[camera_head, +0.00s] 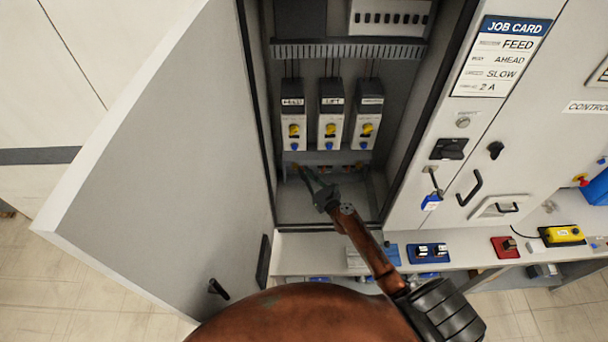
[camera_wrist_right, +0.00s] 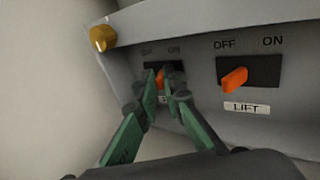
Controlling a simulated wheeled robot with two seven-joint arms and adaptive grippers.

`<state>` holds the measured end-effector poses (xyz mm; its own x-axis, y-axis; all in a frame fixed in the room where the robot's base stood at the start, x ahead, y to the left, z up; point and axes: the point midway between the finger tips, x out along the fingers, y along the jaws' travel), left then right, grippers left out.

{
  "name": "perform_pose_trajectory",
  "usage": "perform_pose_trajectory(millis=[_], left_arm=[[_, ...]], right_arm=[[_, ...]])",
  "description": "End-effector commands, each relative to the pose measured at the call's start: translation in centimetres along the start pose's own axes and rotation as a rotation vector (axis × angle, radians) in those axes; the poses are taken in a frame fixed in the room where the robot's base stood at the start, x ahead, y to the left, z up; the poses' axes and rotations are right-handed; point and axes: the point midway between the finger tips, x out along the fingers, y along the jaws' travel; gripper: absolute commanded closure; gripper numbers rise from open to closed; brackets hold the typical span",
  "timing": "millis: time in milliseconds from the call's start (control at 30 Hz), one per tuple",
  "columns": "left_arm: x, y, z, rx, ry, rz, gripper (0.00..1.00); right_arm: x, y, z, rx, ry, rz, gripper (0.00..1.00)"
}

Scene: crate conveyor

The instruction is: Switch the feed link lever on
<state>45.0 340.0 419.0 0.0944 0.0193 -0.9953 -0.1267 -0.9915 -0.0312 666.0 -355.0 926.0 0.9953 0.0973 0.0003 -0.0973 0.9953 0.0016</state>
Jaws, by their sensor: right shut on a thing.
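The feed link lever (camera_wrist_right: 160,83) is a small orange handle on a dark plate under OFF and ON marks in the right wrist view. My right gripper (camera_wrist_right: 163,76) has its green fingers on both sides of it and is shut on it. The fingers hide most of the handle and its label, so its exact side is hard to tell. In the head view my right gripper (camera_head: 307,174) reaches into the open cabinet, at the strip of levers (camera_head: 325,158) below the modules. My left gripper is not in view.
The orange LIFT lever (camera_wrist_right: 234,78) sits close to the right, toward its OFF side. A brass knob (camera_wrist_right: 103,38) is at the panel's upper left. The cabinet door (camera_head: 165,150) stands open on the left. A job card (camera_head: 502,55) reads FEED, AHEAD, SLOW.

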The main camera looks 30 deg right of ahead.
Motion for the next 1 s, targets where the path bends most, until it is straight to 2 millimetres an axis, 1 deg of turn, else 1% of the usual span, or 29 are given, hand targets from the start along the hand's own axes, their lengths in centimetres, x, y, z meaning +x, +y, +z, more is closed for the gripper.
perform_pose_trajectory(millis=[33,567,600,800,900,1000], left_arm=[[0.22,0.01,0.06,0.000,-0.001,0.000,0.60],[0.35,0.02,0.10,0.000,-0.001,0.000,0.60],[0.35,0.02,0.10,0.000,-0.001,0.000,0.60],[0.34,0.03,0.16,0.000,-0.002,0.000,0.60],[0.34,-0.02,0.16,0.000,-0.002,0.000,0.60],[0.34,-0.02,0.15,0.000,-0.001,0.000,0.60]], right_arm=[[0.10,0.72,-0.16,0.005,0.000,0.028,1.00],[0.05,0.74,-0.06,0.005,0.000,0.063,1.00],[0.05,0.74,-0.06,0.005,0.000,0.063,0.91],[0.00,0.43,-0.03,0.003,0.000,0.057,0.77],[-0.07,0.18,-0.02,0.002,0.000,0.053,0.72],[-0.10,0.05,-0.03,0.001,0.000,0.051,0.72]])
